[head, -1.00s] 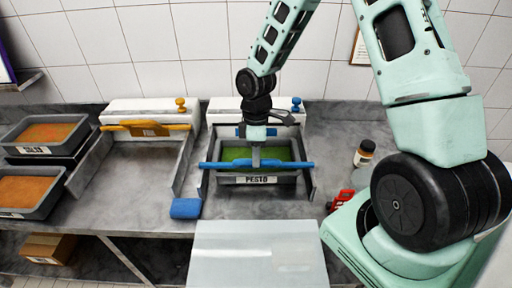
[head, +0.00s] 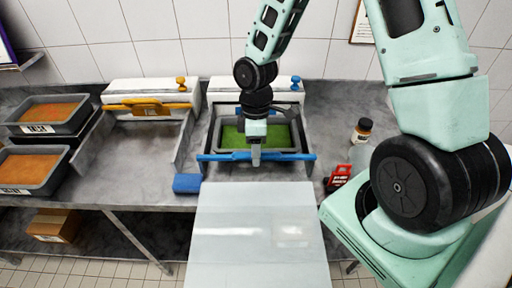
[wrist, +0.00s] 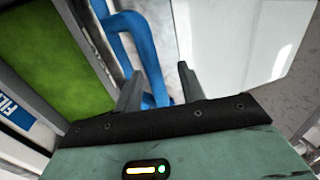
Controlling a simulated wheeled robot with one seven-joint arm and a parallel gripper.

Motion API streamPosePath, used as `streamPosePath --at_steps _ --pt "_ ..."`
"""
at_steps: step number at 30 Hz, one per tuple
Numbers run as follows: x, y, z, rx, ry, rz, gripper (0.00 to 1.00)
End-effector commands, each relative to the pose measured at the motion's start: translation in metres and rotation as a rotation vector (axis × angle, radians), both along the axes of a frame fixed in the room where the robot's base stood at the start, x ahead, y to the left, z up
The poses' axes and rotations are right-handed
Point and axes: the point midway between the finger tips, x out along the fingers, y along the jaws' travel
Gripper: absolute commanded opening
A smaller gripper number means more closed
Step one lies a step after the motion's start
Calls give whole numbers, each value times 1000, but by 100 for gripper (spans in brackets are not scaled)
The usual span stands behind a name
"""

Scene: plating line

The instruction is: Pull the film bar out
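The blue film bar (head: 215,157) lies crosswise over the front of the pesto station in the head view. Its blue shape also shows in the wrist view (wrist: 152,68), running down between the two fingers. My gripper (head: 256,160) is at the bar's middle, pointing down, with its fingers about the bar; it appears shut on it. In the wrist view my gripper (wrist: 158,85) has blue between the fingertips. The tray of green pesto (head: 283,137) sits behind the bar, partly hidden by my wrist. Whether film covers it is unclear.
A pale glossy panel (head: 258,235) lies in front. A blue block (head: 187,183) is at the counter edge. An orange-bar station (head: 150,105) stands left, with orange-filled trays (head: 32,165) beyond. A bottle (head: 362,132) and red item (head: 338,177) are right.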

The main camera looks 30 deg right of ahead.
Motion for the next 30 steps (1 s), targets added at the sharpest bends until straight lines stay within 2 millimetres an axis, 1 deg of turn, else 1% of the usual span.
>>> streamPosePath --at_steps 7,11,14,24,30 --pt "2 -1 1 -1 -4 -2 40" --pt "5 -3 9 -2 -8 -4 40" --pt "8 -5 25 -2 -11 -6 40" --pt "21 -14 103 -3 -11 -6 40" --pt "27 -18 143 -2 -9 -3 40"
